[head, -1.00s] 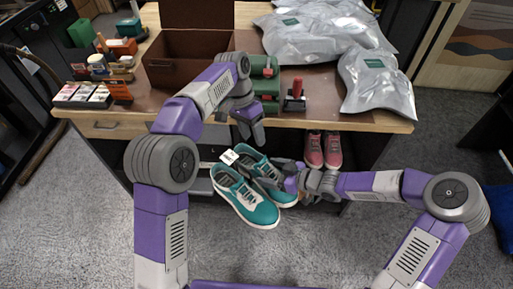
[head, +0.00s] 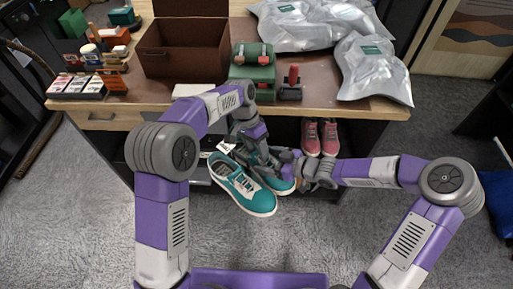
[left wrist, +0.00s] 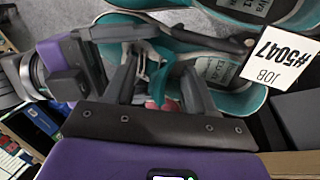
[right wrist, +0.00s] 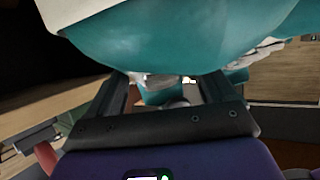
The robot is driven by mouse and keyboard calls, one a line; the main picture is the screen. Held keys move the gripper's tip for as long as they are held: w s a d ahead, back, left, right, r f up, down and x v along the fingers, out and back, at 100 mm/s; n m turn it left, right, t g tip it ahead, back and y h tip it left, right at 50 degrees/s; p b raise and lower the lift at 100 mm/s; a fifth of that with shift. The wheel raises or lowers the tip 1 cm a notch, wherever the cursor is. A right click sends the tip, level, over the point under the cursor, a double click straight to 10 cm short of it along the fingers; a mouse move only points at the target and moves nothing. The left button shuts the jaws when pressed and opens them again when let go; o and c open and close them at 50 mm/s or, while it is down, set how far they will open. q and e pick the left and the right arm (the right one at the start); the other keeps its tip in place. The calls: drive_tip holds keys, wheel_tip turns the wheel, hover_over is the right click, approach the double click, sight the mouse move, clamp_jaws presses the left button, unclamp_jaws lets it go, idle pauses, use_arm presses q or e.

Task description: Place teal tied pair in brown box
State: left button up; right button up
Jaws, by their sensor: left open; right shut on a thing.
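The teal tied pair (head: 243,189) hangs in front of the bench, toes toward me. A white tag (left wrist: 279,62) reading JOB #5047 is on it. My right gripper (head: 289,166) is shut on the pair at the right-hand shoe; a teal shoe (right wrist: 175,35) fills the upper right wrist view. My left gripper (head: 258,156) is open close above the right-hand shoe; in the left wrist view its fingers (left wrist: 158,85) are apart, with teal parts close by. Contact there is unclear. The brown box (head: 184,55) stands open on the bench, lid raised.
The wooden bench (head: 150,101) also holds a green case (head: 252,72), a red-handled tool (head: 291,82), silver bags (head: 373,70) and small boxes (head: 80,85) at left. Pink shoes (head: 320,137) sit on the shelf below.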

use_arm(q)
clamp_jaws()
use_arm(e)
drive_tip(key=shift+r, duration=0.1)
use_arm(q)
drive_tip(key=shift+r, duration=0.1)
use_arm(e)
drive_tip(key=o, duration=1.6)
drive_tip(key=shift+o, duration=1.2)
